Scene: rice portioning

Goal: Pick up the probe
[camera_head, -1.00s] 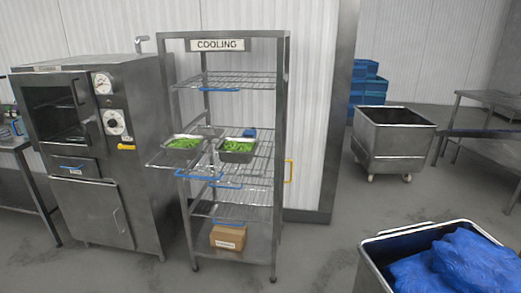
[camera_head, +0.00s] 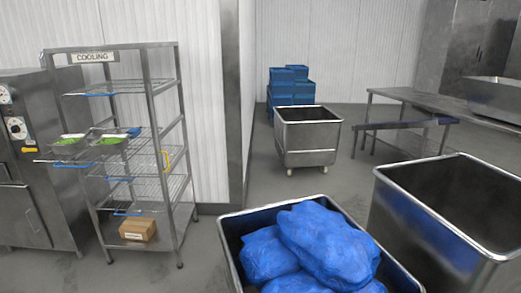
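I cannot make out a probe for certain in the head view. A metal rack with a "COOLING" sign (camera_head: 94,57) stands at the left. On its middle shelf are two metal trays, a left tray (camera_head: 57,148) and a right tray (camera_head: 99,149), both with green contents. A small blue thing (camera_head: 134,132) lies behind the right tray; it is too small to identify. Neither of my grippers is in view.
A steel bin with blue bags (camera_head: 318,246) is close in front, with an empty steel bin (camera_head: 450,205) to its right. A wheeled steel bin (camera_head: 307,138) and blue crates (camera_head: 290,84) stand farther back. A steel table (camera_head: 421,98) is at the right.

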